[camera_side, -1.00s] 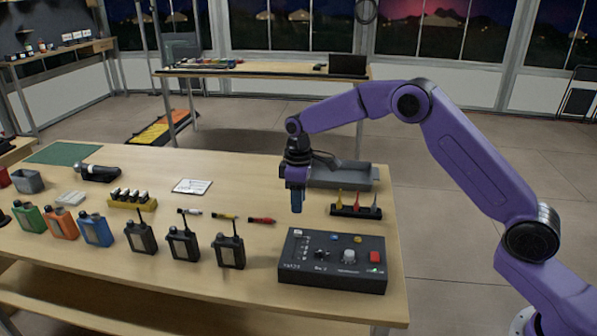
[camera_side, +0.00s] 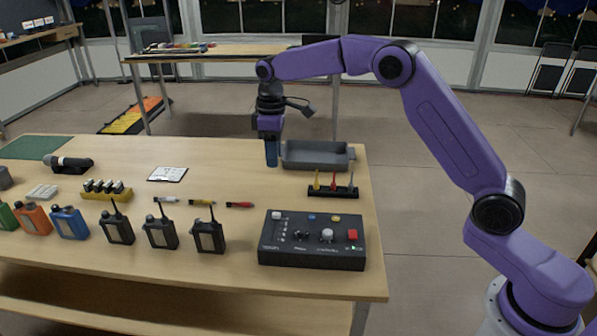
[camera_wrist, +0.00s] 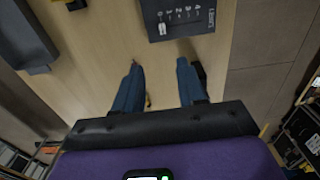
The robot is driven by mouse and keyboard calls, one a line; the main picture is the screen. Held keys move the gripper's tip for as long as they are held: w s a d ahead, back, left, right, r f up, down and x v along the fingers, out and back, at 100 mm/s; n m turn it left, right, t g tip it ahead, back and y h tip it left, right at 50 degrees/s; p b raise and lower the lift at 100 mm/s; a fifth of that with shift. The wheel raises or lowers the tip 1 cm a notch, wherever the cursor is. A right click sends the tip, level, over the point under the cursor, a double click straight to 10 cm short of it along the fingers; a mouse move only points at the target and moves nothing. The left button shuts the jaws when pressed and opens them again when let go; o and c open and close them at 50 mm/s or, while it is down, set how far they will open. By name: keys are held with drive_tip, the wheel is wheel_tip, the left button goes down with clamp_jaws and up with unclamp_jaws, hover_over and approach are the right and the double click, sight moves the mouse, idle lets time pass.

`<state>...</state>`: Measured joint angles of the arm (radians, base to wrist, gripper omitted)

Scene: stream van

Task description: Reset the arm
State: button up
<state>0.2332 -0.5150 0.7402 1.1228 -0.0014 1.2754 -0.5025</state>
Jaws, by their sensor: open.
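My gripper (camera_side: 271,153) hangs fingers-down above the back part of the wooden table (camera_side: 225,262), just left of the grey tray in the side view. The blue fingers overlap one another there. In the wrist view my gripper (camera_wrist: 158,82) shows two blue fingers spread apart, with bare wood between them and nothing held. The arm reaches in from the right, raised and bent.
A black control box (camera_side: 313,240) stands at the table's right front and shows in the wrist view (camera_wrist: 185,15). Nearby are the grey tray (camera_side: 316,163), a tool rack (camera_side: 332,192), several radios (camera_side: 160,236), markers (camera_side: 202,202) and a white card (camera_side: 168,174).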

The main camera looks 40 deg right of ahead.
drive_tip(key=s+a+r+n, duration=0.1)
drive_tip(key=s+a+r, duration=0.1)
drive_tip(key=s, duration=0.8)
drive_tip(key=s+a+r+n, duration=0.1)
drive_tip(key=s+a+r, duration=0.15)
drive_tip(key=s, duration=0.75)
drive_tip(key=s+d+f, duration=0.2)
drive_tip(key=s+d, duration=0.2)
drive_tip(key=s, duration=0.7)
drive_tip(key=s+d+f+n, duration=0.1)
drive_tip(key=s+d, duration=0.4)
drive_tip(key=s, duration=0.7)
drive_tip(key=shift+d+f+n, duration=0.25)
drive_tip(key=shift+f+n, duration=0.05)
drive_tip(key=shift+f, duration=0.25)
